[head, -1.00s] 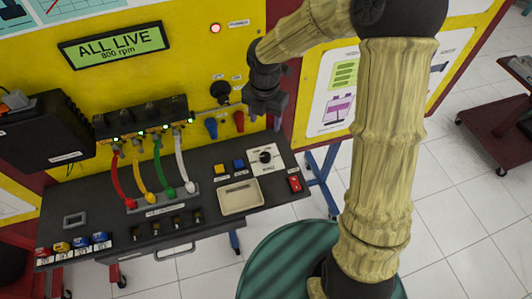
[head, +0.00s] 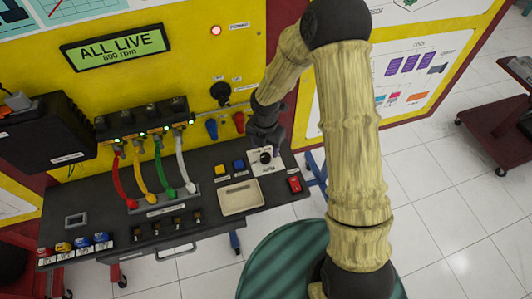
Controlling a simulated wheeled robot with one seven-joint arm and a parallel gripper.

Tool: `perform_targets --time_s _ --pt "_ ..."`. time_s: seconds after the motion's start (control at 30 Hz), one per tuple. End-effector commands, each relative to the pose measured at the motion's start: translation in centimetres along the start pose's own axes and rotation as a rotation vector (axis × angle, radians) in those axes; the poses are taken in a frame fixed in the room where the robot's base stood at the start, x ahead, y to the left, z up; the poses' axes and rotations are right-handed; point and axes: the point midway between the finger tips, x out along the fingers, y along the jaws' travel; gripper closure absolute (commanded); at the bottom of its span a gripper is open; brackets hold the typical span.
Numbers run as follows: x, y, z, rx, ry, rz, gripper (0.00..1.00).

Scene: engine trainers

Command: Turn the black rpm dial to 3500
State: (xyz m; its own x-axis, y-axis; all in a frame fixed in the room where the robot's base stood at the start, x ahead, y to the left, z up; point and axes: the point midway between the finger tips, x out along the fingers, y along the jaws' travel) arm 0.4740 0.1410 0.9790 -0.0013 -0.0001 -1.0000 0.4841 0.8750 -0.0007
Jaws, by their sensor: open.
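The black rpm dial (head: 265,158) sits on a white plate (head: 261,170) at the right end of the dark console. My gripper (head: 268,143) is just above the dial and partly covers the plate's upper part. It is open, and I see nothing between its fingers. I cannot tell whether a finger touches the dial. The dial's pointer and scale are too small to read. The green display (head: 116,47) on the yellow panel reads "ALL LIVE" and "800 rpm".
A red switch (head: 294,185) lies right of the dial. Yellow (head: 220,170) and blue (head: 238,166) buttons and a beige tray (head: 240,198) lie left. Blue (head: 212,128) and red (head: 239,122) handles hang behind. Red, yellow, green and white cables run to the console at left.

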Motion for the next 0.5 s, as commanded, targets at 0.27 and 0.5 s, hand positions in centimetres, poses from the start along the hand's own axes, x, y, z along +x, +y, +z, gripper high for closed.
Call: perform_targets --time_s 0.27,0.5 --pt "3.9 0.1 0.0 -0.001 0.0 0.0 0.45" --pt "4.6 0.0 0.0 0.0 -0.001 0.0 0.45"
